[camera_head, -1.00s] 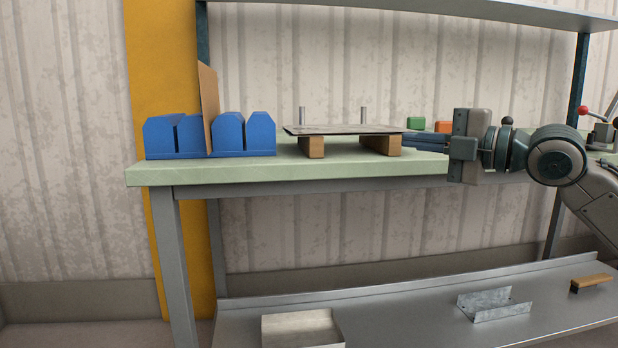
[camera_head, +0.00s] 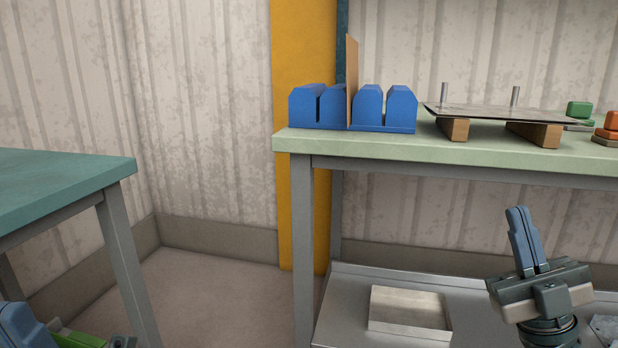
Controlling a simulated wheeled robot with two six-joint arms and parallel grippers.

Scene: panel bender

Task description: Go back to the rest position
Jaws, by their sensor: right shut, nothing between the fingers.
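My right gripper (camera_head: 522,240) is at the lower right, in front of the pale green workbench (camera_head: 400,153). Its blue fingers point up, are shut together and hold nothing. It is apart from the metal sheet (camera_head: 490,112), which lies on wooden blocks (camera_head: 453,130) on the bench with two upright pins behind it. My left gripper (camera_head: 22,328) only partly shows at the bottom left corner, with a blue finger and a green part beside it. Most of it is cut off by the frame edge, so its opening is hidden.
A blue slotted rack (camera_head: 305,108) holds an upright brown panel (camera_head: 352,80). Green (camera_head: 580,109) and orange (camera_head: 607,128) items are at right. A teal table (camera_head: 60,185) stands left, with open floor (camera_head: 210,290) between. A shallow box (camera_head: 408,320) rests on the lower shelf.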

